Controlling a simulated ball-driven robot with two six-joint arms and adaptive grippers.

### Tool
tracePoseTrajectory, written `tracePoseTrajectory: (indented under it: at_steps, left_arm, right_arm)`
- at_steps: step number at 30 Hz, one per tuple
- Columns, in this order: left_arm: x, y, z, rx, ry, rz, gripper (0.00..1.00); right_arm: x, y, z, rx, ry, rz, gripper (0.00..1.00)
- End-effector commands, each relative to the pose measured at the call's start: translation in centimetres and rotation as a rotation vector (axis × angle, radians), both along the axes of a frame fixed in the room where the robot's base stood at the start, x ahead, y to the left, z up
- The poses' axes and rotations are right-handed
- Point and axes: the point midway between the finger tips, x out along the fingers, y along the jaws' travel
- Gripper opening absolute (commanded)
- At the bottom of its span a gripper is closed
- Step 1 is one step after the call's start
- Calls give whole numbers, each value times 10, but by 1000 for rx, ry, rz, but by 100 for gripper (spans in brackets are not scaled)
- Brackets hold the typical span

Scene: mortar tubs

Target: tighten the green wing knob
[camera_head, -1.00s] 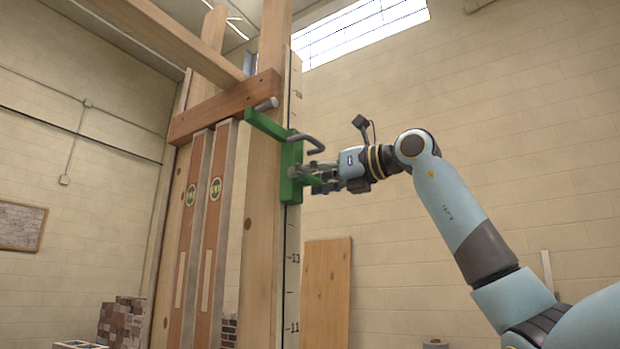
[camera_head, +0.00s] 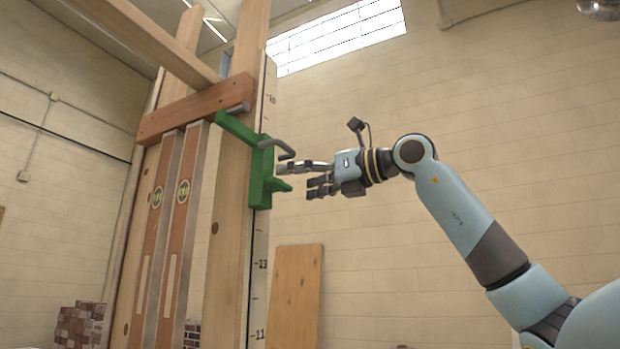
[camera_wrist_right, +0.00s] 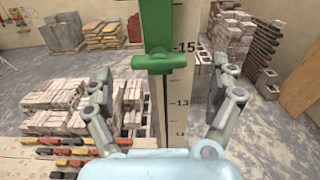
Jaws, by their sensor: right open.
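The green wing knob (camera_head: 279,185) sticks out to the right from the lower part of a green clamp (camera_head: 262,165) on the graduated wooden staff (camera_head: 258,255). In the right wrist view the wing knob (camera_wrist_right: 166,62) lies roughly level across the staff, below the clamp body (camera_wrist_right: 160,30). My right gripper (camera_head: 307,178) is open and empty just right of the knob, with a gap between. In the wrist view its spread fingers (camera_wrist_right: 165,85) stand on either side of the staff, not touching the knob. My left gripper is not in view.
A grey bent hook (camera_head: 278,147) projects from the clamp above my right fingers. Wooden posts (camera_head: 232,180) and a crossbar (camera_head: 195,110) stand left of the staff. Brick stacks (camera_wrist_right: 65,100) lie low behind it.

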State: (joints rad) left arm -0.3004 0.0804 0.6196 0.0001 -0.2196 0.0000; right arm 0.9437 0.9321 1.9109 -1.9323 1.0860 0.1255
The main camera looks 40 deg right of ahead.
Motion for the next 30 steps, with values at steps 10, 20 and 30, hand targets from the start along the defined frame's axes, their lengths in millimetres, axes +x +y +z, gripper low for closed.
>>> tracePoseTrajectory:
  at_steps: [10, 20, 30]
  left_arm:
    - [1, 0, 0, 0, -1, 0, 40]
    - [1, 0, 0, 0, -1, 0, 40]
    - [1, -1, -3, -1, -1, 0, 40]
  right_arm:
    - [-24, -10, -1, -1, 1, -1, 90]
    - [-25, -10, 0, 1, 0, 1, 90]
    - [-22, -10, -10, 2, 15, 1, 90]
